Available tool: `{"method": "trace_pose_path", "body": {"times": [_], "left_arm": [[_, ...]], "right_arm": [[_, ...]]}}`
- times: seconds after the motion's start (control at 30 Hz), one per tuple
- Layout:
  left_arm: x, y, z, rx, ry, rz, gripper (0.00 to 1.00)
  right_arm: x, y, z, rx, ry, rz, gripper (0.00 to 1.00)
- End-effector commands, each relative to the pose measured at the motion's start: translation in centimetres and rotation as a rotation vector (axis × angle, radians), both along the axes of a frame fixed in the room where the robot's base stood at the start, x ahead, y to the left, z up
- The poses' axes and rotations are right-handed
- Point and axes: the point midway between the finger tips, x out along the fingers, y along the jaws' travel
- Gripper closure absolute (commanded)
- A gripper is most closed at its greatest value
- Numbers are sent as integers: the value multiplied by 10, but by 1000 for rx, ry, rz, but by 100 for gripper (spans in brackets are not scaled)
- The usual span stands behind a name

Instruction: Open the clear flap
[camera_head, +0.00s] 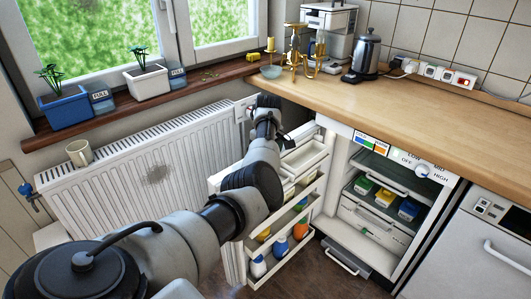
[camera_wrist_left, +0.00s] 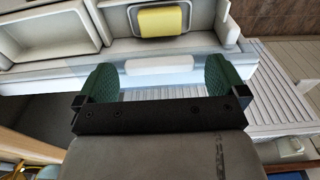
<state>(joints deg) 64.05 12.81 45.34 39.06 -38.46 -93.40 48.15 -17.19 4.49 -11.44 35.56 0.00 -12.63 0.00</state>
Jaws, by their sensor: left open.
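The fridge door (camera_head: 230,262) stands open, with several shelves on its inner side. My left gripper (camera_head: 284,138) is at the top of this door. In the left wrist view my left gripper (camera_wrist_left: 160,82) is open, with green pads wide apart. A pale, see-through strip, the clear flap (camera_wrist_left: 62,73), runs across behind the fingers. A white bar-shaped grip (camera_wrist_left: 160,65) on it shows between the two pads; I cannot tell whether they touch it. The arm hides part of the door's top in the head view. My right gripper is not in view.
The fridge (camera_head: 408,262) holds trays with coloured packs. A wooden counter (camera_head: 400,98) lies above it, with a kettle (camera_head: 367,52) on top. A ribbed radiator (camera_head: 125,165) stands left of the door. A yellow item (camera_wrist_left: 162,21) sits in a door compartment.

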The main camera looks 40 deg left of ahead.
Motion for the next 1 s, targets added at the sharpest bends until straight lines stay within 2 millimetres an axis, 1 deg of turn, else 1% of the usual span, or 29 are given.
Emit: {"method": "trace_pose_path", "body": {"times": [0.07, 0.17, 0.27, 0.4, 0.6, 0.7, 0.8, 1.0], "left_arm": [[0, 0, 3, 0, -1, 0, 0], [1, -1, 13, 2, -3, 0, 0], [1, -2, 31, 2, -4, 1, 0], [1, -5, 60, 2, -4, 0, 0], [0, -7, 94, 1, -2, 0, 0], [0, -8, 102, 0, 0, 0, 0], [0, -8, 107, 0, 0, 1, 0], [-1, -8, 108, 0, 0, 1, 0]], "right_arm": [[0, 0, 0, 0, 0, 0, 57], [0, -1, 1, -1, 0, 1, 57], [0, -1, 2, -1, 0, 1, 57], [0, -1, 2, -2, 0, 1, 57], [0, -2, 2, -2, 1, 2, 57], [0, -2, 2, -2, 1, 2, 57], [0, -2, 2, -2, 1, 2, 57], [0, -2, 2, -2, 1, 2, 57]]}}
